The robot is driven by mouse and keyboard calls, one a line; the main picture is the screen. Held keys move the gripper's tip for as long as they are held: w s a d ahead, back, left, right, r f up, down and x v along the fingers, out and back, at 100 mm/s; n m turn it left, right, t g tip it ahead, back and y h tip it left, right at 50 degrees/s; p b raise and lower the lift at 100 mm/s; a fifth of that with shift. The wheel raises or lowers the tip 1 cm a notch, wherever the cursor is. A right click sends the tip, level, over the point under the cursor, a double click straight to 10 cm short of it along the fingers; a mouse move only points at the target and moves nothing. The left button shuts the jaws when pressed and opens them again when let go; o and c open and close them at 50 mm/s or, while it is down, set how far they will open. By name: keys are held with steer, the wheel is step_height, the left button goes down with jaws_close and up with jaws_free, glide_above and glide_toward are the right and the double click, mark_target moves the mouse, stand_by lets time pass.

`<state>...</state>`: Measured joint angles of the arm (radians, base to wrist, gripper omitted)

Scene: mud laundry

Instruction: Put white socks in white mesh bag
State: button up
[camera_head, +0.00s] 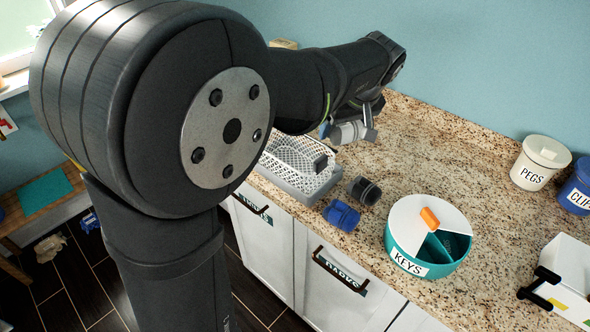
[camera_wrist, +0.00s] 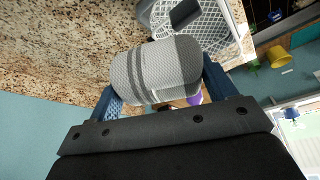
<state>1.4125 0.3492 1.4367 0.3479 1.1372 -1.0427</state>
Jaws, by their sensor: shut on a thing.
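My gripper (camera_head: 350,118) is shut on a rolled pair of white socks (camera_head: 347,133) with grey stripes. In the wrist view the white socks (camera_wrist: 152,72) sit between the two blue fingers of my gripper (camera_wrist: 160,85). The white mesh bag (camera_head: 290,156) lies on the counter in a grey tray, with a dark patch at its right. The held socks are above the counter, up and right of the bag in the head view. The mesh bag (camera_wrist: 222,32) also shows in the wrist view, beyond the socks. My arm hides part of the bag's left side in the head view.
A black sock roll (camera_head: 365,190) and a blue sock roll (camera_head: 341,214) lie right of the tray. A round teal KEYS container (camera_head: 445,262) stands further right. A PEGS tub (camera_head: 532,172) and blue tub (camera_head: 577,190) stand at far right. The counter's back middle is clear.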

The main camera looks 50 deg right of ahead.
steer(key=w+a+r+n+y, duration=0.2)
steer(key=w+a+r+n, duration=0.1)
steer(key=w+a+n, duration=0.3)
steer(key=shift+t, duration=0.3)
steer(key=w+f, duration=0.2)
steer(key=w, duration=0.1)
steer(key=w+f, duration=0.2)
steer(key=w, duration=0.2)
steer(key=w+f, duration=0.2)
steer(key=w, duration=0.2)
steer(key=shift+w+d+f, duration=0.2)
steer(key=shift+d+f, duration=0.05)
steer(key=shift+f, duration=0.05)
steer(key=shift+w+f, duration=0.2)
steer(key=shift+f, duration=1.9)
steer(key=shift+f, duration=0.1)
steer(key=shift+f, duration=0.5)
steer(key=o, duration=1)
steer(key=shift+r, duration=0.1)
